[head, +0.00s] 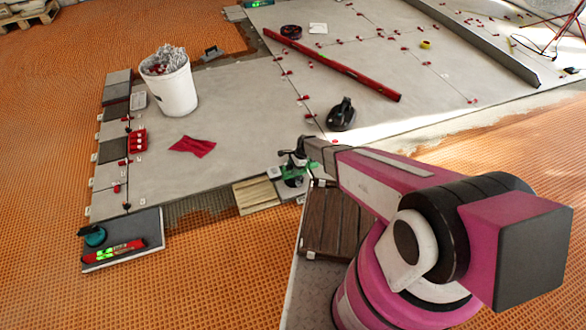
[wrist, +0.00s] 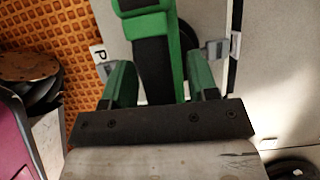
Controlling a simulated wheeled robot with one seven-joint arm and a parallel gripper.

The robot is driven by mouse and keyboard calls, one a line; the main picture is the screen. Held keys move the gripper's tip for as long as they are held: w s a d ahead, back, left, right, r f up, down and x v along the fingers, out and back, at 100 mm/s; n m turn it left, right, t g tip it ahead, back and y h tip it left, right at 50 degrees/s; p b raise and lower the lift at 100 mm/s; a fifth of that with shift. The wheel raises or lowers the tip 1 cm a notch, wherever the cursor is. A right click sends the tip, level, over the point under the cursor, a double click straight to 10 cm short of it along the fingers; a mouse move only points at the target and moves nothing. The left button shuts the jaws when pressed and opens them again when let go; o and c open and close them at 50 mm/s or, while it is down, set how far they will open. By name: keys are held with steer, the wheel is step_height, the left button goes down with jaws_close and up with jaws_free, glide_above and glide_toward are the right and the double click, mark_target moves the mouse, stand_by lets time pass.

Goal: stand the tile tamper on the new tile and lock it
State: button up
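A green and black device, which I take to be the tile tamper (head: 293,173), stands upright or is held over the near edge of the tiled floor. In the wrist view its green and black body (wrist: 155,50) lies between the two green fingers of my gripper (wrist: 162,82). My gripper (head: 300,156) is at the device in the head view. The fingers flank its sides with no clear gap, but I cannot tell if they press on it. The device hides most of the pale tile under it, and whether its base touches is unclear. I cannot identify the new tile surely.
A wooden board (head: 257,193) lies left of the device. A brown slatted surface (head: 335,222) is near my arm. A white bucket (head: 172,88), red cloth (head: 192,146), black suction lifter (head: 341,116) and long red level (head: 335,66) sit on the tiles. Orange matting (head: 50,130) surrounds them.

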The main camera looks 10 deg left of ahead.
stand_by(0.3)
steer(key=v, duration=1)
steer(key=shift+w+r, duration=0.1)
steer(key=shift+r, duration=0.3)
